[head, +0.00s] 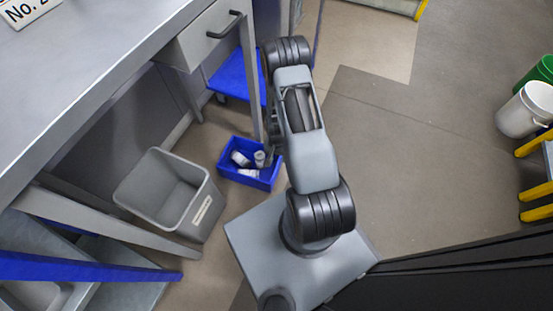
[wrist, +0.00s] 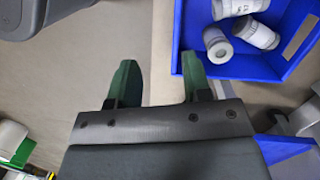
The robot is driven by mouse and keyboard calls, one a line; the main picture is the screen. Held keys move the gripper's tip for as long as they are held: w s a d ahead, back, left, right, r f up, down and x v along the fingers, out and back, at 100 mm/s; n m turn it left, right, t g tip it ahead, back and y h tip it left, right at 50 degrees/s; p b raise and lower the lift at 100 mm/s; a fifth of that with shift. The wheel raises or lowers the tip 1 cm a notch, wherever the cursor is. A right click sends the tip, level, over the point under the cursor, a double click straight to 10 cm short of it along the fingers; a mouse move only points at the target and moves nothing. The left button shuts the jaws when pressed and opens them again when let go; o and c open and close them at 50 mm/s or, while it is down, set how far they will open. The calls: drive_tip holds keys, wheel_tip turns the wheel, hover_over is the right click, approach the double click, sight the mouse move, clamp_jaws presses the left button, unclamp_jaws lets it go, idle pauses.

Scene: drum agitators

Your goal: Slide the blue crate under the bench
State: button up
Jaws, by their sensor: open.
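The blue crate (head: 243,180) stands on the floor beside the bench leg, outside the bench's near side, and holds several white containers. It also shows at the upper right of the wrist view (wrist: 250,70). The bench (head: 95,65) has a grey top and fills the left of the head view. My gripper (wrist: 158,68) is open and empty, with two green fingers. The right finger overlaps the crate's near left corner in the wrist view; I cannot tell whether it touches. In the head view my arm hides the gripper.
A grey bin (head: 205,208) with a label stands left of the crate. A blue wheeled item (head: 230,76) is behind the bench leg. A drawer (head: 205,36) hangs under the bench top. A white bucket (head: 525,108) stands at far right. The floor right of my arm is clear.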

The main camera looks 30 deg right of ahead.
sight(276, 167)
drive_tip(key=w+f+m+t, duration=0.1)
drive_tip(key=w+d+f+m+t, duration=0.1)
drive_tip(key=w+f, duration=0.1)
drive_tip(key=shift+w+d+f+h, duration=0.15)
drive_tip(key=shift+w+f+h, duration=0.05)
drive_tip(key=shift+h, duration=0.1)
wheel_tip(276, 167, down, 14)
drive_tip(key=b, duration=0.6)
drive_tip(key=shift+r, duration=0.1)
clamp_jaws()
idle(0.4)
